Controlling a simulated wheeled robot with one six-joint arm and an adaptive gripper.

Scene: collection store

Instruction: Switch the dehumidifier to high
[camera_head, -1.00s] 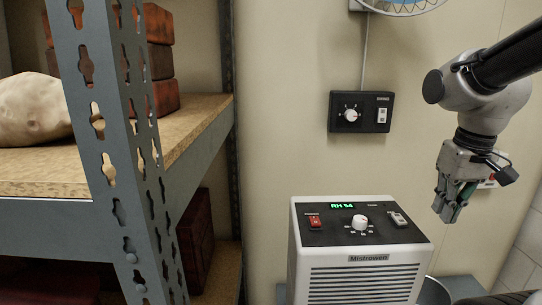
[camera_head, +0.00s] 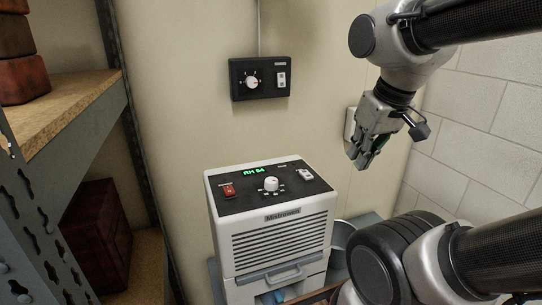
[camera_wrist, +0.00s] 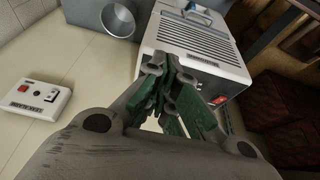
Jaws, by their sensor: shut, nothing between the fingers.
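The dehumidifier (camera_head: 277,231) is a white box with a black top panel, standing below the wall in the head view. Its panel carries a red switch (camera_head: 229,190), a green "RH 54" display (camera_head: 254,171), a white knob (camera_head: 271,184) and a light rocker switch (camera_head: 305,174). My gripper (camera_head: 361,166) is shut and empty, in the air to the right of the panel and apart from it. In the wrist view the fingers (camera_wrist: 168,68) overlap the dehumidifier (camera_wrist: 190,32), and its red switch (camera_wrist: 218,99) shows to their right; the knob is hidden there.
A black wall control box (camera_head: 260,78) with a knob and switch is above the dehumidifier. A white wall socket plate (camera_wrist: 36,99) has a red switch. Metal shelving (camera_head: 75,112) stands at the left. A grey bucket (camera_head: 342,233) is right of the dehumidifier.

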